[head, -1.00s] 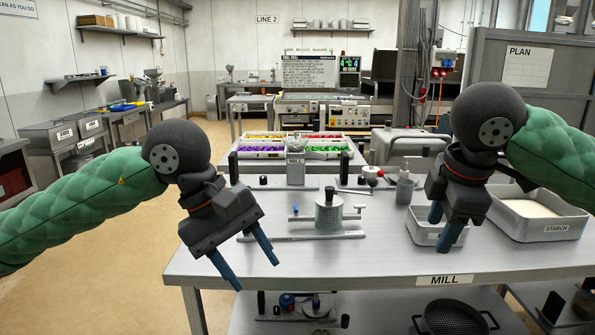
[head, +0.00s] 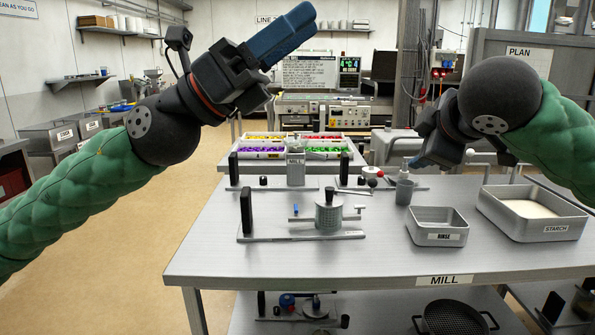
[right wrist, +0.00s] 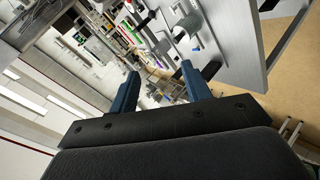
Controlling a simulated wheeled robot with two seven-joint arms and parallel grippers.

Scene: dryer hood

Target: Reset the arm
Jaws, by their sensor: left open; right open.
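My left gripper (head: 281,37) is raised above the left side of the mill table (head: 215,258) and points up and to the right in the head view. Its fingers overlap from this side, and nothing shows between them. My right gripper (head: 420,163) is turned to the left above the table's right part, near the grey bottle. In the right wrist view its two blue fingers (right wrist: 160,90) stand apart with nothing between them. Both grippers are clear of the tabletop.
The metal mill fixture (head: 328,217) stands mid-table. A rinse tray (head: 437,239), a starch tray (head: 555,237) and a grey bottle (head: 404,190) stand on the right. A tray of coloured compartments (head: 265,153) is behind. The table's front left is bare.

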